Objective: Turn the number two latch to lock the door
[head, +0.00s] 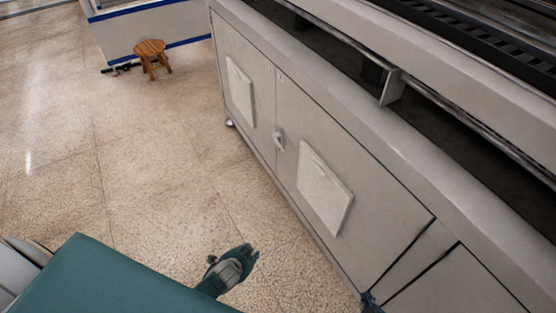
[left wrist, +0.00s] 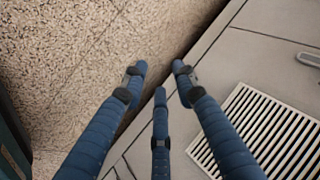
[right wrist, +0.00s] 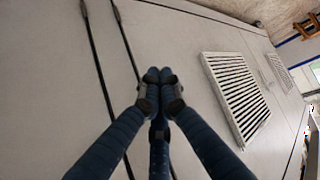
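A small light-metal latch (head: 278,140) sits on the seam between two cabinet doors in the head view. No number on it is readable. Part of a metal handle, likely this latch, shows at the right edge of the left wrist view (left wrist: 309,60). My left gripper (head: 246,256) is over the floor, left of the cabinet and well apart from the latch. Its fingers are spread and empty in the left wrist view (left wrist: 158,72). My right gripper (head: 370,300) shows only partly at the bottom. Its fingertips are together in the right wrist view (right wrist: 158,78), with nothing visible between them.
The grey cabinet doors carry raised vent panels (head: 325,190), (head: 240,92). Dark panel gaps (right wrist: 125,40) run near my right fingers. A machine bed with a rail (head: 470,110) lies above the cabinet. A wooden stool (head: 151,52) stands far back. The floor (head: 150,170) left of the cabinet is clear.

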